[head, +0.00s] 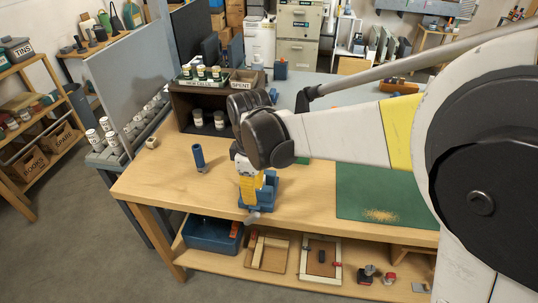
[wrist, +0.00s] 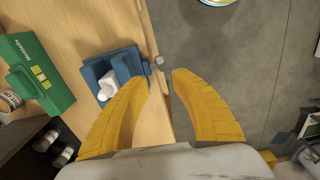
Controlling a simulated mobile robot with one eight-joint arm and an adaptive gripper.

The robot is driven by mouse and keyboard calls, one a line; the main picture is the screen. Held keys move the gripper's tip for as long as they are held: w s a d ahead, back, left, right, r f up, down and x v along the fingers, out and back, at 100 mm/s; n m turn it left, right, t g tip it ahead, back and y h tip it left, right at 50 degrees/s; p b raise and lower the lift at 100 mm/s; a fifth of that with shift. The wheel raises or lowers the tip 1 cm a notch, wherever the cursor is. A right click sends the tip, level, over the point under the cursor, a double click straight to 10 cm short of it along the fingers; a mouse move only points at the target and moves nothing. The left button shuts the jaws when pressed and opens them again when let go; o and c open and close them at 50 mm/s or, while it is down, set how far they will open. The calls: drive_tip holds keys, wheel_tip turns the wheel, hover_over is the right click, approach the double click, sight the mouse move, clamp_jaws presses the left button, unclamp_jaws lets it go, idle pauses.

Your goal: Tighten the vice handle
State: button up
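The blue vice (head: 268,191) is fixed at the front edge of the wooden workbench, partly hidden behind my gripper (head: 248,200). In the wrist view the vice (wrist: 128,62) lies left of my fingers, with a white piece (wrist: 107,89) at its jaws. The grey vice handle (head: 253,217) sticks out past the bench's front edge. Its rounded end (wrist: 159,60) shows in the wrist view just beyond the gap between my fingertips. My gripper (wrist: 163,78) has yellow fingers, spread apart with nothing between them. I cannot tell whether the left finger touches the vice.
A blue cylinder (head: 198,157) stands on the bench left of the vice. A dark shelf unit (head: 184,112) with jars is behind it. A green box (wrist: 38,75) shows in the wrist view. A green mat (head: 372,184) lies right. Open floor (wrist: 235,80) lies before the bench.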

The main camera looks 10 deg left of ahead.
sight(252, 215)
drive_tip(key=shift+n, duration=0.4)
drive_tip(key=f+b, duration=0.1)
drive_tip(key=f, duration=0.2)
drive_tip(key=f+b, duration=0.1)
drive_tip(key=f, duration=0.3)
drive_tip(key=a+f+b, duration=0.1)
drive_tip(key=f+b, duration=0.1)
drive_tip(key=f, duration=0.2)
drive_tip(key=shift+f, duration=0.2)
clamp_jaws()
